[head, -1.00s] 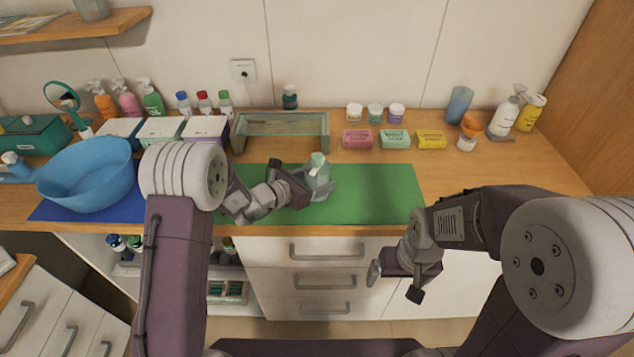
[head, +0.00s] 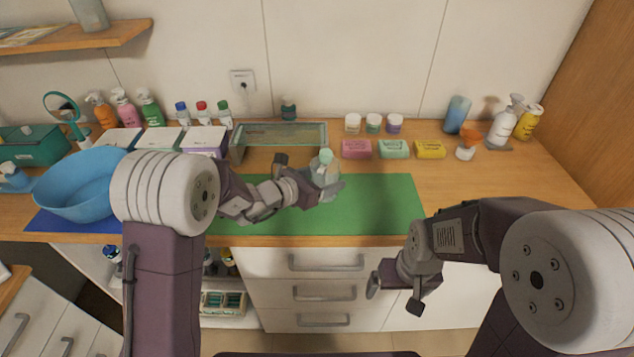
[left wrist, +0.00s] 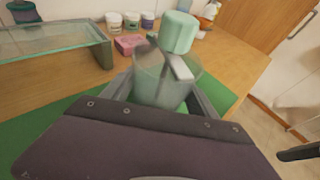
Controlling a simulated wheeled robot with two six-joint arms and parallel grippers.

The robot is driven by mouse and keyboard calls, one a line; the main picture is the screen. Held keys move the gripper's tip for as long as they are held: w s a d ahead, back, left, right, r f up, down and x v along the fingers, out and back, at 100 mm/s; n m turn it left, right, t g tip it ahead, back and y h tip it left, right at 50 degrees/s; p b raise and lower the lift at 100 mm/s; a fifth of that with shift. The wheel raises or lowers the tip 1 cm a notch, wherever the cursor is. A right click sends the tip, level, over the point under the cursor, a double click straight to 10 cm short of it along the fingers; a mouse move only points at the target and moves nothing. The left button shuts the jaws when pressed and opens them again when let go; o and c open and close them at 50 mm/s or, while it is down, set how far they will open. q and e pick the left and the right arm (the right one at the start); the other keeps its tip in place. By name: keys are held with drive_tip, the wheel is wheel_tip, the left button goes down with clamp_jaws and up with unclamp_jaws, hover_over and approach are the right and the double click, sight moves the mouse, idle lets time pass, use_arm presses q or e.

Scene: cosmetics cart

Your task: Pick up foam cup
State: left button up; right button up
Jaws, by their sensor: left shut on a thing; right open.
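The foam cup (head: 324,174) appears as a clear, see-through cup with a mint-green top. My left gripper (head: 330,184) is shut on it over the back part of the green mat (head: 385,205). In the left wrist view the clear cup (left wrist: 158,85) sits between the fingers, with the mint-green piece (left wrist: 178,32) at its top. I cannot tell whether its base touches the mat. My right gripper (head: 393,294) is open and empty, in front of the drawers and below the counter edge.
A glass-topped stand (head: 280,132) is behind the left gripper. Pink (head: 356,149), mint (head: 394,149) and yellow (head: 429,149) boxes line the back, with small jars behind. A blue basin (head: 80,185) stands left. An orange cup (head: 471,136) and pump bottles stand right. The mat's right part is clear.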

use_arm(q)
drive_tip(key=s+d+r+b, duration=0.1)
drive_tip(key=s+d+r, duration=0.3)
drive_tip(key=d, duration=0.3)
drive_tip(key=shift+s+d+r, duration=0.35)
drive_tip(key=shift+r, duration=0.35)
drive_tip(key=shift+b, duration=0.3)
drive_tip(key=w+a+f+b, duration=0.1)
drive_tip(key=a+f+b, duration=0.1)
drive_tip(key=a+f, duration=0.1)
drive_tip(key=w+a+f+b, duration=0.2)
drive_tip(key=a+f, duration=0.1)
drive_tip(key=w+a+f+b, duration=0.2)
drive_tip(key=a+f, duration=0.1)
drive_tip(key=shift+w+f, duration=0.2)
drive_tip(key=shift+f, duration=0.1)
drive_tip(key=shift+w+a+f+b, duration=0.3)
drive_tip(key=shift+a+f+b, duration=0.15)
drive_tip(key=shift+a+b, duration=0.1)
drive_tip(key=shift+f+b, duration=0.25)
drive_tip(key=shift+b, duration=0.05)
idle(0.3)
